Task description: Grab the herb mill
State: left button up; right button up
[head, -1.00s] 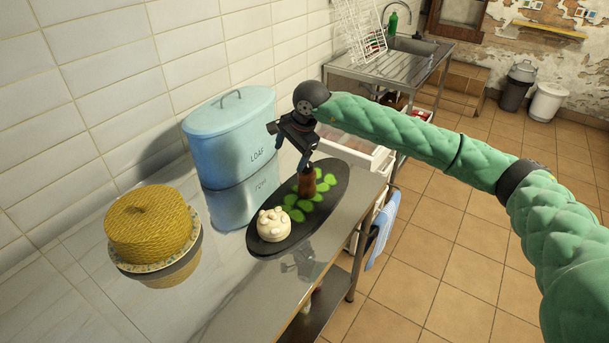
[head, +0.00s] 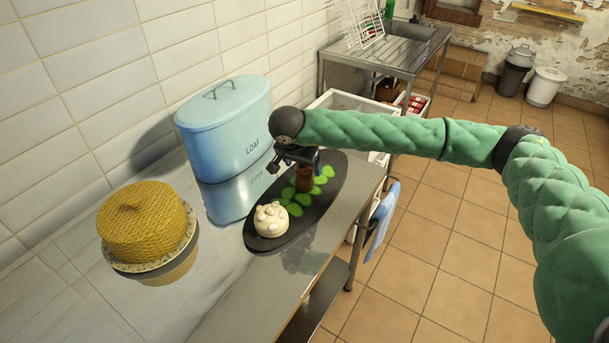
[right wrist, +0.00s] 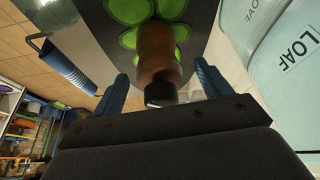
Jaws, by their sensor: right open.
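The herb mill, a brown wooden cylinder with a dark end, (head: 304,180) stands on a dark oval tray (head: 262,242) with green leaf shapes. My right gripper (head: 299,164) is at the mill's upper part and hides some of it. In the right wrist view the mill (right wrist: 158,55) lies between the two spread blue fingers of my right gripper (right wrist: 163,78). A gap shows on each side, so the gripper is open and not holding it. My left gripper is not in view.
A white lumpy round item (head: 270,219) sits on the tray's near end. A blue LOAF bin (head: 225,125) stands close on the left. A yellow woven dome (head: 145,225) is further left on the metal table (head: 235,305). A white crate (head: 345,103) is behind.

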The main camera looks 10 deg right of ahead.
jog(key=x, duration=0.3)
jog(key=shift+d+f, duration=0.1)
jog(key=shift+f, duration=0.05)
jog(key=shift+s, duration=0.1)
jog(key=c, duration=1.1)
jog(key=shift+c, duration=0.2)
